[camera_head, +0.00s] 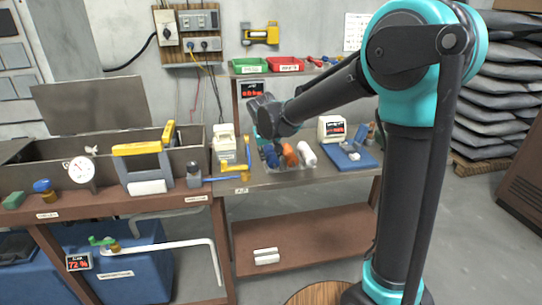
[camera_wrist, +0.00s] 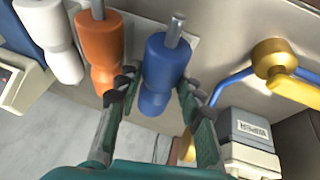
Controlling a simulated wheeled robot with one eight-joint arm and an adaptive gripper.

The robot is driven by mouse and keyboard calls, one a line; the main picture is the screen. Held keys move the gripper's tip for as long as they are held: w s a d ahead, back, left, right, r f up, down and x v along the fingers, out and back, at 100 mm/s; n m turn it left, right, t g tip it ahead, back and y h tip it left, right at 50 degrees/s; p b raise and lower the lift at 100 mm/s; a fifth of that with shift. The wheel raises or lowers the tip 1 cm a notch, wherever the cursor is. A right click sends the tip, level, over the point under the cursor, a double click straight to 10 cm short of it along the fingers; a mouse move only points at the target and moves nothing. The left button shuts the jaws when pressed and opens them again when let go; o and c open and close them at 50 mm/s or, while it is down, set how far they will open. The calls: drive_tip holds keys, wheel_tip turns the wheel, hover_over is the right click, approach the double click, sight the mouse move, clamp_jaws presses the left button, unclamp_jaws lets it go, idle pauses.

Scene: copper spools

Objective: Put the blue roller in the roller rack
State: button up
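The blue roller (camera_wrist: 165,70) has a metal pin at one end and lies between my fingers in the wrist view. My gripper (camera_wrist: 157,85) is open, with a finger on each side of the roller and small gaps showing. In the head view the blue roller (camera_head: 271,158) is partly hidden below my gripper (camera_head: 266,134). An orange roller (camera_wrist: 100,50) and a white roller (camera_wrist: 52,42) lie beside it, on or in a pale tray (camera_wrist: 126,24). I cannot tell which thing is the roller rack.
A yellow-and-blue tool (camera_wrist: 285,80) lies close on the right in the wrist view. A white box (camera_head: 224,143) stands left of the rollers. A labelled device (camera_head: 331,128) and a blue mat (camera_head: 341,158) are to the right. The bench front edge is close.

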drive_tip(key=o, duration=0.5)
drive_tip(key=shift+r, duration=0.1)
drive_tip(key=v, duration=1.2)
drive_tip(key=s+d+f+m, duration=0.1)
drive_tip(key=s+d+f, duration=0.2)
drive_tip(key=d+f, duration=0.35)
drive_tip(key=s+d+f+m, duration=0.1)
drive_tip(key=s+d+f, duration=0.2)
drive_tip(key=d, duration=0.6)
drive_tip(key=shift+m+g+y, duration=0.4)
drive_tip(key=shift+m, duration=0.4)
drive_tip(key=s+d+f, duration=0.3)
drive_tip(key=s+f, duration=0.1)
drive_tip(key=s, duration=0.1)
drive_tip(key=s+d+f, duration=0.8)
drive_tip(key=s, duration=0.1)
drive_tip(key=shift+s+d+f, duration=0.1)
drive_tip(key=shift+s+f, duration=0.05)
drive_tip(key=shift+s, duration=0.15)
